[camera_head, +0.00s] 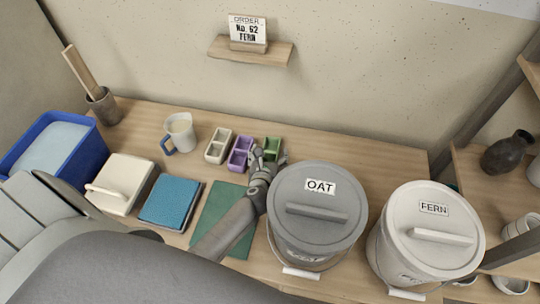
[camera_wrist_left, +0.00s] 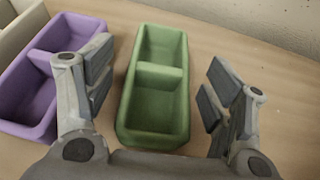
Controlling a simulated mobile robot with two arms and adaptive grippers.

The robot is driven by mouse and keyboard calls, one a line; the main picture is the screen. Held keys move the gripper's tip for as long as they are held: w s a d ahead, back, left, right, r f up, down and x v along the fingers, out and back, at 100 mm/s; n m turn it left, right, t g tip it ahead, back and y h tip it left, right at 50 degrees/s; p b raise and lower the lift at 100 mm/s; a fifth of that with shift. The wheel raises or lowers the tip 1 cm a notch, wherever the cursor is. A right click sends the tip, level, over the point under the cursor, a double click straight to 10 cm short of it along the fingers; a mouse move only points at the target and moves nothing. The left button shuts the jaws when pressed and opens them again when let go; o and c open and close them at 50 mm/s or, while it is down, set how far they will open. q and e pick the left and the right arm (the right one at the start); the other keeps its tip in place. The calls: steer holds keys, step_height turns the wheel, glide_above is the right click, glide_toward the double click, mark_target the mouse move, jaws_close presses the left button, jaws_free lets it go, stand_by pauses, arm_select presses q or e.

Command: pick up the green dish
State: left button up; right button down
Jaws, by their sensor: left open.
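The green dish (camera_head: 272,143) is a small two-compartment dish on the wooden table near the wall, partly covered by my left gripper in the head view. My left gripper (camera_head: 266,155) is open. In the left wrist view the green dish (camera_wrist_left: 154,90) lies between the two open fingers, with a gap on each side. A purple dish (camera_head: 240,153) stands just left of it, and it also shows in the left wrist view (camera_wrist_left: 28,92), close to the left finger. My right gripper is not in view.
A pale dish (camera_head: 218,146) and a mug (camera_head: 180,133) stand further left. A grey bucket marked OAT (camera_head: 316,246) stands close right of my left arm, and a white FERN bucket (camera_head: 400,255) beyond it. A green mat (camera_head: 212,212) lies in front.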

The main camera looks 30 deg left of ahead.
arm_select(q)
steer(key=shift+c, duration=0.4)
steer(key=c, duration=1.2)
steer(key=shift+r, duration=0.1)
steer(key=shift+c, duration=0.2)
